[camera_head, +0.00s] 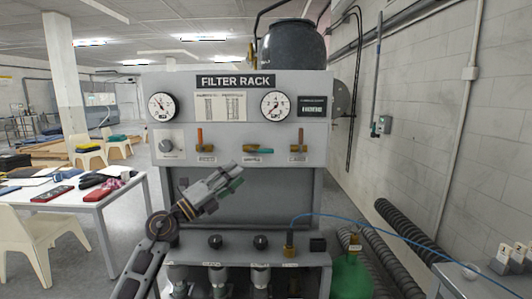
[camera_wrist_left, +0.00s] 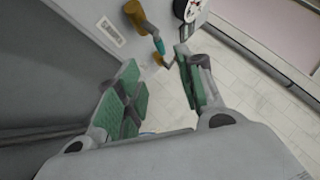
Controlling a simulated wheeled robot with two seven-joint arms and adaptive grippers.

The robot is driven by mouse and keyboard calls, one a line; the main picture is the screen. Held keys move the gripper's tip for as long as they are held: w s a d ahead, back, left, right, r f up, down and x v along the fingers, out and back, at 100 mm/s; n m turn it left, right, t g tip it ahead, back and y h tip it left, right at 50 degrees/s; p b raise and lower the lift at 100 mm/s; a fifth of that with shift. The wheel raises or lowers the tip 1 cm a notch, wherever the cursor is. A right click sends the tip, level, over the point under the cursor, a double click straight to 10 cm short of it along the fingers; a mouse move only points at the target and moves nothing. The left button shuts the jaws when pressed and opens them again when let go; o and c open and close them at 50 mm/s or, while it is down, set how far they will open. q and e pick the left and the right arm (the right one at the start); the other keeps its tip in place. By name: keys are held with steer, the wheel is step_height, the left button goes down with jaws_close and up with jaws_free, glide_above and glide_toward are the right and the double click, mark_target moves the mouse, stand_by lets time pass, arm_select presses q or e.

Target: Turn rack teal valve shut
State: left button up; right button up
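The rack's teal valve (camera_head: 264,150) is the middle one on the front panel; its lever lies sideways, pointing right from a brass body. A brass body with a grey lever and teal grip (camera_wrist_left: 160,46) also shows beyond the fingers in the left wrist view; it appears to be this valve. My left gripper (camera_head: 232,178) is in front of the panel, below and left of the teal valve. In the left wrist view its green-padded fingers (camera_wrist_left: 160,95) stand apart with nothing between them. The gripper looks apart from the lever. My right gripper is not in view.
Valves with upright orange handles stand left (camera_head: 200,138) and right (camera_head: 300,139) of the teal one. Two gauges sit above. A lower ledge (camera_head: 225,246) carries black knobs and a blue hose. A white table (camera_head: 110,195) stands left; a green tank (camera_head: 350,278) stands at lower right.

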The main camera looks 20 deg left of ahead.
mark_target(266, 152)
arm_select(q)
steer(key=shift+w+r, duration=0.1)
steer(key=p+x, duration=0.2)
steer(key=x, duration=0.9)
steer(key=shift+d+r+p, duration=0.1)
steer(key=shift+d+p, duration=0.05)
steer(key=shift+p, duration=0.25)
steer(key=shift+x, duration=1.2)
steer(key=shift+c, duration=0.8)
jaws_close()
